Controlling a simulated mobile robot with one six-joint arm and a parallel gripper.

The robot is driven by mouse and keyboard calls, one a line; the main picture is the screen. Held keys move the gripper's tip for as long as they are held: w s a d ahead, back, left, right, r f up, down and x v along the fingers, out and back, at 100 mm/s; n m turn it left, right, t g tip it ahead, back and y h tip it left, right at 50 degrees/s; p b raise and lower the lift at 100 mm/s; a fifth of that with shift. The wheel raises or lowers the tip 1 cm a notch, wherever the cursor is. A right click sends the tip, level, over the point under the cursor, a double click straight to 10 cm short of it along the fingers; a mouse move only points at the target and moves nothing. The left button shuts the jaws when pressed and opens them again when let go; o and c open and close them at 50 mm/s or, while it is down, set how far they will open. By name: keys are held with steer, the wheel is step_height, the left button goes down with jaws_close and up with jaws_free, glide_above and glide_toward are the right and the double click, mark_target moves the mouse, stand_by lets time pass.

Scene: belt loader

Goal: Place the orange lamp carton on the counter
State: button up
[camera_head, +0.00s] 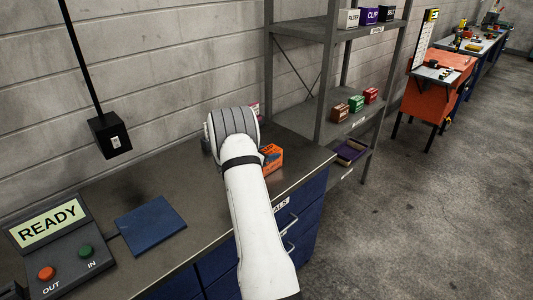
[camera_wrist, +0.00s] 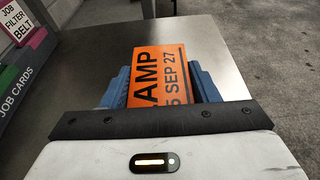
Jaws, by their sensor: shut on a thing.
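In the head view the carton (camera_head: 273,158) shows just right of my white arm, over the right end of the dark counter (camera_head: 130,177). My arm hides most of the gripper there. The counter top (camera_wrist: 225,50) spreads around the carton in the wrist view. I cannot tell whether the carton's underside touches it.
A blue mat (camera_head: 150,224) and a console reading READY (camera_head: 50,240) lie on the counter's left. A job card rack (camera_wrist: 25,65) stands at left in the wrist view. A grey shelf (camera_head: 335,110) with small cartons stands past the counter's right end. The counter's middle is clear.

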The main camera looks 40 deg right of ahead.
steer(key=o, duration=0.6)
steer(key=shift+f, duration=0.2)
steer(key=o, duration=0.5)
steer(key=shift+r, duration=0.1)
steer(key=shift+c, duration=0.2)
steer(key=shift+r, duration=0.2)
steer(key=w+b+v, duration=0.1)
steer(key=b+v, duration=0.1)
steer(key=v, duration=0.9)
steer(key=s+a+r+m+g+y, duration=0.1)
steer(key=s+a+r+m+y, duration=0.2)
steer(key=s+a+r+m, duration=0.25)
steer(key=s+a+r+m+y, duration=0.2)
steer(key=s+a+r+m, duration=0.15)
steer(key=s+a, duration=0.45)
steer(key=s+a+r+m+t+y, duration=0.3)
steer(key=s+a+m+y, duration=0.6)
steer(key=s+a, duration=1)
steer(key=shift+s+a+m+y, duration=0.25)
steer(key=shift+s+m+y, duration=0.05)
steer(key=shift+s+m, duration=0.1)
